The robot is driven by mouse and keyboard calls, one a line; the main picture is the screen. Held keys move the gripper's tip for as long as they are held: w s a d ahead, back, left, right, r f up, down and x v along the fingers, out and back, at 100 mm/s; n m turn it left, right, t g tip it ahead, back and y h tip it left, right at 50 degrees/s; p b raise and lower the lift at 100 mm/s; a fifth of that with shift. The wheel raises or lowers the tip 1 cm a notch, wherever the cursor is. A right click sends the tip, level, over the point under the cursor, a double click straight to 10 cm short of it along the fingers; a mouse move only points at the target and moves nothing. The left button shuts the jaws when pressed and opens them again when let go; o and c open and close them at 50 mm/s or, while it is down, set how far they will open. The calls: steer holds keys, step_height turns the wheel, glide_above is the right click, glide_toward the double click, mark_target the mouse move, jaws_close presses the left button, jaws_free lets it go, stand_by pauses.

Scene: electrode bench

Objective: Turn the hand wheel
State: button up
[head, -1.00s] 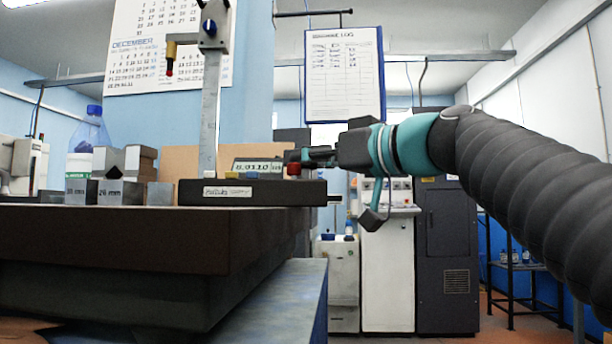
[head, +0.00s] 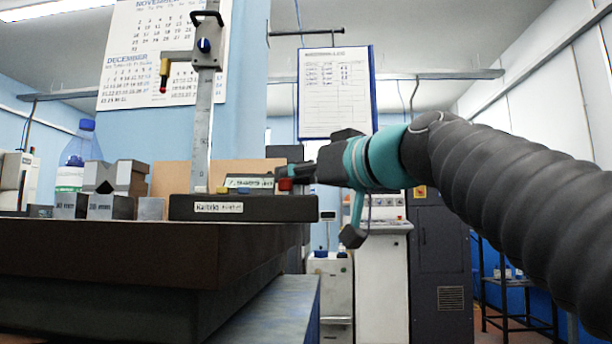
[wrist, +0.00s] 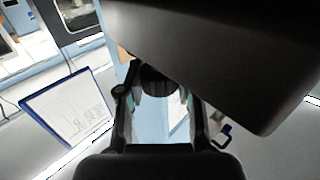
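The height gauge stands on the dark table, with a dark base (head: 250,208), an upright column (head: 204,130) and a slider (head: 207,45) carrying a red-tipped probe. A dark, ribbed round knob, which looks like the hand wheel (wrist: 158,80), shows in the wrist view beside the large dark block of the base. My gripper (wrist: 158,100) has its two fingers spread, one on each side of the knob; I cannot see firm contact. In the head view my gripper (head: 290,172) is by the right end of the base, and the wheel is hidden there.
Metal blocks (head: 110,207) and a bottle (head: 80,155) stand left of the gauge on the dark table (head: 110,250). A red button (head: 285,184) is close below my gripper. A log sheet (head: 335,92) hangs behind. Cabinets stand beyond the table's right edge.

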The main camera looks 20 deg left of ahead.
steer(key=o, duration=0.4)
steer(key=v, duration=1.2)
steer(key=shift+s, duration=0.1)
